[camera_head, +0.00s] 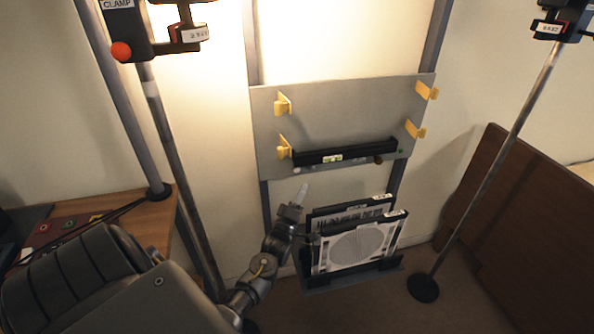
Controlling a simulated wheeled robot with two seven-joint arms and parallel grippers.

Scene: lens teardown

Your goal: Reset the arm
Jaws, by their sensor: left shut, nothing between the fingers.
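My left arm reaches in from the lower left. Its gripper (301,195) is shut and empty, with its pale fingertips pointing up below the grey panel. It is just left of the rack (352,279) of flat charts and appears apart from the panel; its exact distance from the rack is hard to tell. My right gripper is not in view.
The grey panel (345,112) has several yellow hooks and a black bar (345,152) along its lower edge. One chart (361,246) shows a round pattern. Stands rise at left (178,165) and right (497,160). A wooden table (150,218) is at left, brown boards (530,220) at right.

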